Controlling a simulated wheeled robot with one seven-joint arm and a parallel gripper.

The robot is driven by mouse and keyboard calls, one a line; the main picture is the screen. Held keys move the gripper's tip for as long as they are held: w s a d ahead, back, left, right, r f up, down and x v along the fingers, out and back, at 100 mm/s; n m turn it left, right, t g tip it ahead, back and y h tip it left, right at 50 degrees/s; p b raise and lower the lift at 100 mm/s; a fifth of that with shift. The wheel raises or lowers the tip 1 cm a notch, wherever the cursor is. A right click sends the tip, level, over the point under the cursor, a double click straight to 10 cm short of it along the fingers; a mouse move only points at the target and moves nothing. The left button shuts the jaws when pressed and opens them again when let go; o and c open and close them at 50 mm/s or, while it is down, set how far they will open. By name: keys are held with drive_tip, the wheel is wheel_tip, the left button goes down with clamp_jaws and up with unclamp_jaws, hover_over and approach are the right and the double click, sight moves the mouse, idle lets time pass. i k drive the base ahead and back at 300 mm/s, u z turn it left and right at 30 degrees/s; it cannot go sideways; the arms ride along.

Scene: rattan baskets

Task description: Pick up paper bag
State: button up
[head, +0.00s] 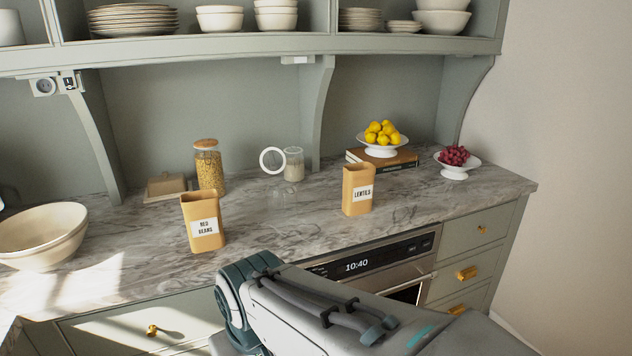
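Two open-topped tan paper bags stand upright on the grey marble counter. One paper bag (203,210), with a white label reading "RED BEANS", is left of the middle near the counter's front. The other paper bag (357,182), with a label that seems to read "LENTILS", stands farther right, above the oven. A link of my arm crosses the bottom of the head view, in front of the counter's edge. My gripper is not in view. Both bags stand free, with no part of my arm seen touching them.
A large cream bowl (42,236) is at the left. A jar (209,167), a small glass jar (293,165), lemons (381,133) on a stand over books (402,162) and a bowl of grapes (454,170) stand behind. A dish shelf (290,40) overhangs. Counter between the bags is clear.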

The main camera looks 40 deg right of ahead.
sight(358, 182)
drive_tip(key=z, duration=0.7)
drive_tip(key=i, duration=0.95)
drive_tip(key=z, duration=1.4)
drive_tip(key=i, duration=0.2)
drive_tip(key=u, duration=0.15)
